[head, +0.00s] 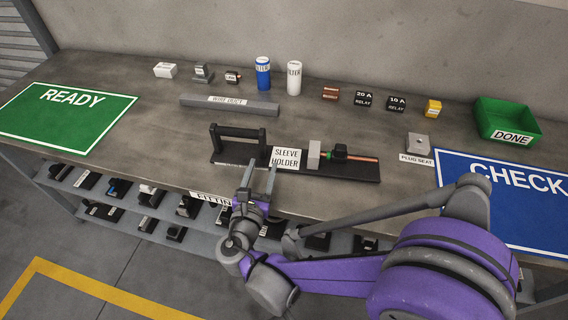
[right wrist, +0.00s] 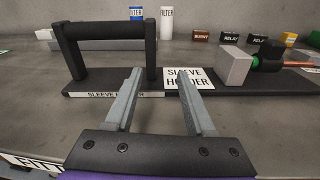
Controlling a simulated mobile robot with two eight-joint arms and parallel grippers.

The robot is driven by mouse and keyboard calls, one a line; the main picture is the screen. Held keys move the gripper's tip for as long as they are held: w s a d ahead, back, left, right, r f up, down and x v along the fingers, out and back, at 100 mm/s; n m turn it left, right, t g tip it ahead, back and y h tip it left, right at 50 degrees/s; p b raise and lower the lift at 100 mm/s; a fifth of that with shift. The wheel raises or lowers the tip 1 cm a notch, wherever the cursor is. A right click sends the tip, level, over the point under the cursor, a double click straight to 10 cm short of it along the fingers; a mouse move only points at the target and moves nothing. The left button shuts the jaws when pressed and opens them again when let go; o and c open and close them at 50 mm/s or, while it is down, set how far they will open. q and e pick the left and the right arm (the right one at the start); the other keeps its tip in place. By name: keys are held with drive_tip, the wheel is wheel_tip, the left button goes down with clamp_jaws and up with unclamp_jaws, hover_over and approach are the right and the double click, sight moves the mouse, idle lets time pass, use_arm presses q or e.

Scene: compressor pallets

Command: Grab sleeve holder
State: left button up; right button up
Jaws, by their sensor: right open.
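The sleeve holder (head: 345,171) is a flat black base on the bench with a raised black bar handle (head: 237,134) at its left end. A white "SLEEVE HOLDER" label, a grey block (head: 314,154) and a copper-coloured rod with green and black parts sit on it. My right gripper (head: 262,166) is open and empty at the holder's front edge, just right of and in front of the handle. In the right wrist view the handle (right wrist: 105,32) stands ahead and to the left, and the fingers (right wrist: 156,78) point at the base (right wrist: 215,100). My left gripper is not in view.
A wire duct (head: 228,104) lies behind the holder. Blue and white filters (head: 263,74), relays and small parts line the back. A green DONE bin (head: 506,121), a blue CHECK mat (head: 510,205) and a green READY mat (head: 65,115) flank it. Shelves with fittings are below.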

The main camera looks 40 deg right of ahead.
sight(264, 150)
drive_tip(key=shift+w+a+f+n, duration=0.1)
drive_tip(key=shift+w+a+n, duration=0.1)
drive_tip(key=shift+w+n, duration=0.25)
drive_tip(key=shift+t, duration=0.3)
drive_tip(key=x, duration=0.4)
drive_tip(key=shift+w+d+r, duration=0.2)
drive_tip(key=b+x, duration=0.1)
drive_tip(key=x, duration=0.4)
drive_tip(key=shift+w+d, duration=0.15)
drive_tip(key=shift+w, duration=0.3)
clamp_jaws()
